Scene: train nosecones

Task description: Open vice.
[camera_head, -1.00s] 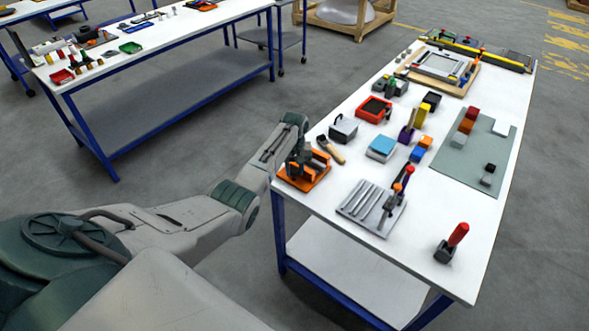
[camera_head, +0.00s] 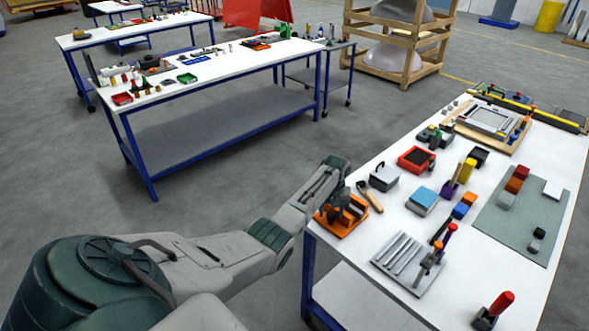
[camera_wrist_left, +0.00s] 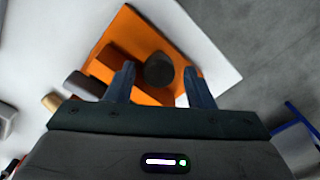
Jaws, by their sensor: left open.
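The vice (camera_head: 341,216) is an orange block with dark parts at the near left corner of the right-hand white table. In the left wrist view the orange vice (camera_wrist_left: 140,50) lies below my left gripper (camera_wrist_left: 160,84). A dark round knob (camera_wrist_left: 159,70) on the vice shows between the two fingers, which are apart. I cannot tell whether the fingers touch it. In the head view my left arm's end hides part of the vice. My right gripper is not in view.
On the same white table (camera_head: 375,240) are a grey grooved plate (camera_head: 408,262), a wooden-handled tool (camera_head: 370,197), a grey box (camera_head: 384,177), a red tray (camera_head: 416,160) and a blue-topped block (camera_head: 422,200). A second long table (camera_head: 215,75) stands behind on the left. Grey floor lies between.

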